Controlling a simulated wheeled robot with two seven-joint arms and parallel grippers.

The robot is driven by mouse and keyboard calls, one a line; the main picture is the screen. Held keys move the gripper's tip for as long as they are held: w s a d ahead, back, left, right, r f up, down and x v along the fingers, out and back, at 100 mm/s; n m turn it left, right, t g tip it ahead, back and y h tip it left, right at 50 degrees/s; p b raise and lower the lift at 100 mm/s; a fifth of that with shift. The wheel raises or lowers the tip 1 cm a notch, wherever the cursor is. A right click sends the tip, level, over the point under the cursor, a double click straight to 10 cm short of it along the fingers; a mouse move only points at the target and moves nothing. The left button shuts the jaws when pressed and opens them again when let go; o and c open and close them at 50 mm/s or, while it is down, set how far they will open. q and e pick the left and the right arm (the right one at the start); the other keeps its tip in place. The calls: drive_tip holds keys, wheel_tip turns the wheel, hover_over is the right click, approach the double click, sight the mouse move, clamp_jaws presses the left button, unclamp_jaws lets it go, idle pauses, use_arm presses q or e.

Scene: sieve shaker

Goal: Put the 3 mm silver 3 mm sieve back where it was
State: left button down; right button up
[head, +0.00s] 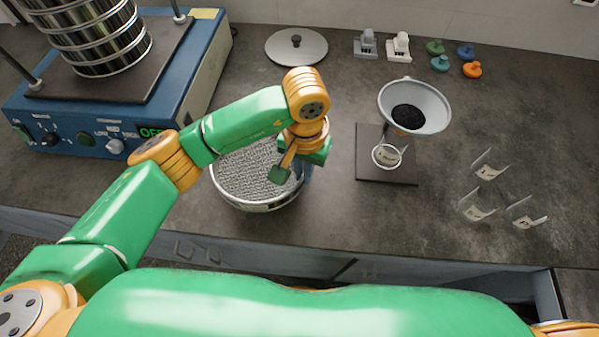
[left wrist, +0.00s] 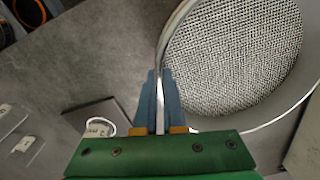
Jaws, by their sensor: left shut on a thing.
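The silver sieve (head: 258,204) has a round metal rim and a coarse grey mesh, and is over the bench just right of the shaker. My left gripper (head: 304,172) is at its right side, partly hidden by its own wrist. In the left wrist view the blue fingers (left wrist: 160,88) are shut on the rim of the sieve (left wrist: 235,50), which lies roughly level. Whether the sieve touches the bench or hangs slightly above it, I cannot tell. The shaker (head: 95,125), blue with a stack of silver sieves (head: 95,40), stands at the left. My right gripper is not in view.
A round lid (head: 296,45) lies behind the sieve. A funnel (head: 414,105) with dark grains stands over a beaker (head: 388,155) on a dark plate (head: 386,172). Small weights and coloured knobs are at the back. The bench's front edge is close.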

use_arm(q)
drive_tip(key=f, duration=0.1)
drive_tip(key=f+p, duration=0.1)
drive_tip(key=f, duration=0.1)
drive_tip(key=shift+w+a+f+p, duration=0.2)
drive_tip(key=shift+w+f+p, duration=0.1)
drive_tip(key=shift+w+p, duration=0.1)
drive_tip(key=shift+f, duration=0.3)
drive_tip(key=shift+f+b, duration=0.25)
drive_tip(key=shift+b, duration=0.2)
drive_tip(key=c, duration=1)
unclamp_jaws()
drive_tip(key=shift+r, duration=0.1)
